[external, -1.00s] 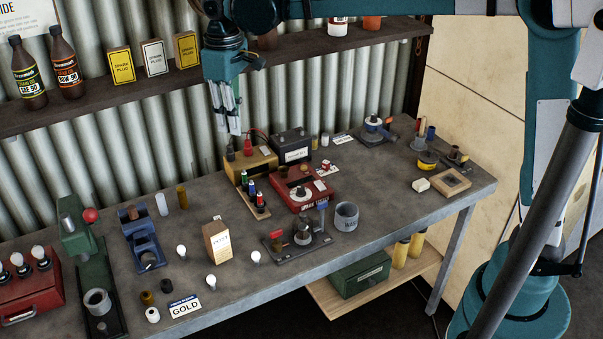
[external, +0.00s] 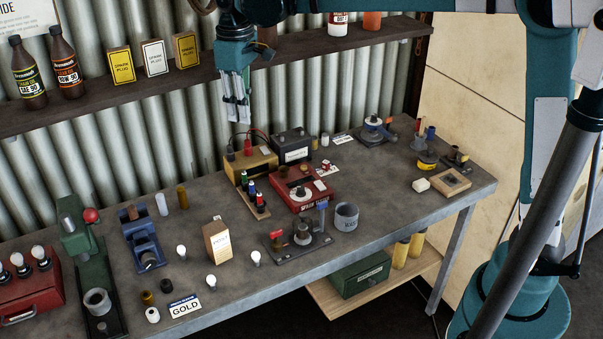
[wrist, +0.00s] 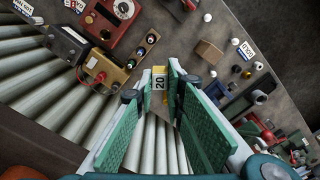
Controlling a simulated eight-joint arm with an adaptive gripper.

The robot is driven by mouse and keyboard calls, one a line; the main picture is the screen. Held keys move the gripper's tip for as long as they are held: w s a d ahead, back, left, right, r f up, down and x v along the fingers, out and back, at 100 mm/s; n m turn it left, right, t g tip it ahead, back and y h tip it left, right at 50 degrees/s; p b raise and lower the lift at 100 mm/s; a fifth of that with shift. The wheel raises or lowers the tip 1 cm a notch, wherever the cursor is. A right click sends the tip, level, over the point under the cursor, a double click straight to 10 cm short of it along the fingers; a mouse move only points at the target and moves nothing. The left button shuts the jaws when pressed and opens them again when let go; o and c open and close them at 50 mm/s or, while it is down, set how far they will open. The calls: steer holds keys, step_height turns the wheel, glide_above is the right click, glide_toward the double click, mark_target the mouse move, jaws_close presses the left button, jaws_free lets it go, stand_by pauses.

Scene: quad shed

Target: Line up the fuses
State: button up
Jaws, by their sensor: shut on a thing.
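My gripper (external: 239,116) hangs above the back of the bench, in front of the corrugated wall, pointing down. In the wrist view its green-padded fingers (wrist: 160,88) are closed around a small yellow piece marked 20 (wrist: 160,81), which looks like a fuse. The piece is held at the fingertips, clear of the bench, and the fingers hide part of it. In the external view it is too small to make out. A narrow wooden strip (external: 263,214) with several coloured upright pieces lies below. I cannot tell whether those are fuses.
A yellow-tan box with leads (external: 262,161), a black battery-like box (external: 292,147) and a red device (external: 316,190) stand close below. A brown carton (external: 217,242) and a grey cup (external: 346,217) stand nearer the front. A shelf (external: 140,88) runs along the wall behind.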

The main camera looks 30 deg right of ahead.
steer(key=shift+w+d, duration=0.45)
steer(key=shift+d, duration=0.15)
steer(key=shift+d, duration=0.15)
